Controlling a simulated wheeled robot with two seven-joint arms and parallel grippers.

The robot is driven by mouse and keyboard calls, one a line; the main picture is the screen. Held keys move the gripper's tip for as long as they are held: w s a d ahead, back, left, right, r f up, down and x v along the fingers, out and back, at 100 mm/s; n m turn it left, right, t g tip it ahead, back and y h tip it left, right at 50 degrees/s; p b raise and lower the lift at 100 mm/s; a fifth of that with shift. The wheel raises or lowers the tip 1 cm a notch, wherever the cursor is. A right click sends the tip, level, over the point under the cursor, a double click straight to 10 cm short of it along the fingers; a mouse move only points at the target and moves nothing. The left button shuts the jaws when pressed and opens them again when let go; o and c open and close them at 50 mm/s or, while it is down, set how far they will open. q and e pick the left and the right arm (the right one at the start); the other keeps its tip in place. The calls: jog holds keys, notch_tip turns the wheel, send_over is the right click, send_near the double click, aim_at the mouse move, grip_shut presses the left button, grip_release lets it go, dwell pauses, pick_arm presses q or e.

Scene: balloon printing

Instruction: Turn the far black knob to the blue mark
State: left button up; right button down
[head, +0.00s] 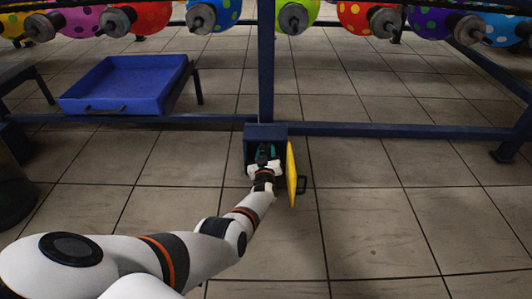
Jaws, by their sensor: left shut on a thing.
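A small dark blue control box (265,130) sits at the foot of the blue post. Its yellow door (292,174) stands open toward the right. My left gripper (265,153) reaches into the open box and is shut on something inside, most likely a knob. The black knobs and the blue mark are hidden by my gripper and wrist or too small to make out. A bit of teal shows inside the box beside the gripper. My right gripper is not in view.
A blue tray (170,106) stands at the left behind my arm. A blue frame rail (400,131) runs across behind the box. Several spotted balloons on grey holders, such as a green one (297,12), line the top. The tiled floor (380,220) at the right is clear.

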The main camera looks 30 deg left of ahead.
pick_arm(q)
jog(key=shift+f+m, duration=0.1)
jog(key=shift+m, duration=0.4)
jog(key=o, duration=1)
jog(key=shift+s+d+r+p, duration=0.25)
jog(key=shift+s+p, duration=0.15)
jog(key=shift+p, duration=0.2)
jog(key=p+v, duration=0.8)
jog(key=v, duration=0.2)
jog(key=shift+s+d, duration=0.1)
jog(key=shift+s, duration=0.2)
jog(key=shift+s+d+f, duration=0.15)
jog(key=shift+s+f, duration=0.05)
jog(key=shift+s, duration=0.05)
jog(key=shift+r, duration=0.1)
